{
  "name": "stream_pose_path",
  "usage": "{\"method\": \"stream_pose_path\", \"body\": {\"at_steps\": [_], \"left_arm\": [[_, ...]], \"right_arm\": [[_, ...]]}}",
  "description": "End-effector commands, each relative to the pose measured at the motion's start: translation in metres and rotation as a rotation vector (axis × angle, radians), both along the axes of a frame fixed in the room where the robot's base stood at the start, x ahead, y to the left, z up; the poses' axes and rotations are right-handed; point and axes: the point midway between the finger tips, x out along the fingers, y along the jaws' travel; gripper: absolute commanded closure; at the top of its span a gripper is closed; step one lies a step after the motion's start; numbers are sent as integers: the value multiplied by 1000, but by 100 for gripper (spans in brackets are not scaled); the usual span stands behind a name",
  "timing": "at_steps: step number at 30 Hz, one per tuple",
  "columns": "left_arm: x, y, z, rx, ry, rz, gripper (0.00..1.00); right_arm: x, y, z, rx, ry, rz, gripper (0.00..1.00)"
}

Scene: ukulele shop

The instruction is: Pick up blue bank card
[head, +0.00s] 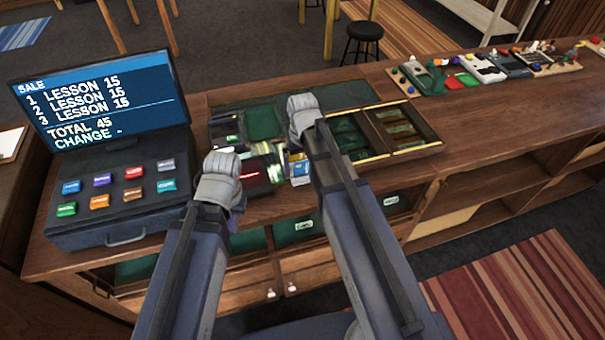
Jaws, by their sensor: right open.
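A small blue, white and yellow item (300,171) stands on the counter between my two arms, just left of my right forearm. It may be the blue bank card, but it is too small to tell. My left gripper (222,163) is over the front of the counter, left of this item. Its fingers are hidden behind its wrist, so its opening does not show. My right gripper (302,104) is farther back, over the dark green mat (264,121), beyond the item. It is open, and I see nothing held in it.
A cash register (119,222) with a sale screen (100,100) stands at the left. A card terminal with a red light (250,174) sits near my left gripper.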

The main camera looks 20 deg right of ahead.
Motion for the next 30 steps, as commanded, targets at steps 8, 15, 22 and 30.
{"method": "stream_pose_path", "body": {"at_steps": [8,15,22,30], "left_arm": [[0,0,1,0,0,0,100],[0,0,1,0,0,0,100],[0,0,1,0,0,0,100],[0,0,1,0,0,0,100]], "right_arm": [[0,0,1,0,0,0,21],[0,0,1,0,0,0,48],[0,0,1,0,0,0,74],[0,0,1,0,0,0,85]]}}
